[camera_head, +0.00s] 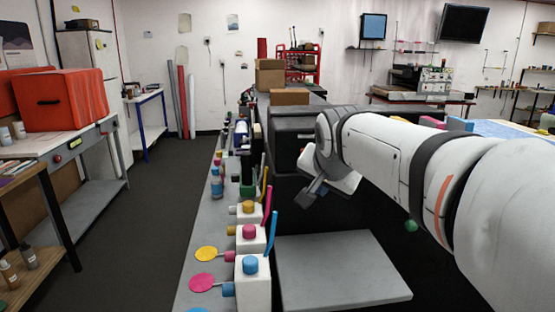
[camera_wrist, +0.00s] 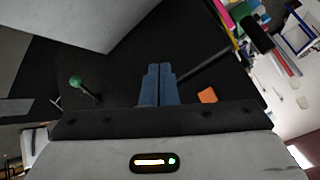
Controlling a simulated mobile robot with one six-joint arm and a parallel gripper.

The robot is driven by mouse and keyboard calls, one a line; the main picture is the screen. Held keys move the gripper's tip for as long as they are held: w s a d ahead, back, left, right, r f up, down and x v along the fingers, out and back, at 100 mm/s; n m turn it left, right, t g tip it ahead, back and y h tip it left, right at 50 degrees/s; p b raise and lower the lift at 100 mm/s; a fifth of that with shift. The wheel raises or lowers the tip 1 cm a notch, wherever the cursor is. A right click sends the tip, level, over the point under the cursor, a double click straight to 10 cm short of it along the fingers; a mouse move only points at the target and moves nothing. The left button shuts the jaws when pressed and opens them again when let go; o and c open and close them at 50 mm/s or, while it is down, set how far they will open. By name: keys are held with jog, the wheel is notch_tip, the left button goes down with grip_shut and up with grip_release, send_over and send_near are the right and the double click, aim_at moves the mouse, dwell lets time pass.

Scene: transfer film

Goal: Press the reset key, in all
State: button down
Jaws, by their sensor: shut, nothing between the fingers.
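I cannot pick out a key marked as reset in either view. White blocks with a blue knob (camera_head: 250,265), a magenta knob (camera_head: 249,231) and a yellow knob (camera_head: 248,207) stand in a row on the narrow grey bench. A green ball (camera_head: 411,226) shows below my arm; a green ball on a stalk (camera_wrist: 75,82) shows at left in the wrist view. My gripper (camera_head: 312,194) hangs above the floor area to the right of the bench, apart from the knobs. In the wrist view its blue fingers (camera_wrist: 157,70) are together with nothing between them.
A grey flat board (camera_head: 340,270) lies right of the blocks. A dark cabinet (camera_head: 292,140) stands behind my gripper. Bottles (camera_head: 216,183) and tools crowd the bench farther back. A small orange thing (camera_wrist: 208,96) lies near the fingers in the wrist view. The left aisle is clear.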

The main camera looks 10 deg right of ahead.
jog(key=shift+w+a+r+m+t, duration=0.1)
jog(key=shift+w+r+m+t, duration=0.4)
jog(key=shift+w+r, duration=0.7)
jog(key=shift+r, duration=0.1)
jog(key=w+p, duration=0.3)
jog(key=w, duration=0.5)
jog(key=shift+w, duration=0.3)
jog(key=shift+w, duration=0.1)
dwell(1.0)
jog(key=shift+w, duration=0.3)
jog(key=shift+w+p, duration=0.3)
jog(key=shift+w, duration=0.2)
dwell(0.6)
jog(key=shift+s, duration=0.15)
jog(key=shift+s+b, duration=0.55)
jog(key=shift+s, duration=0.2)
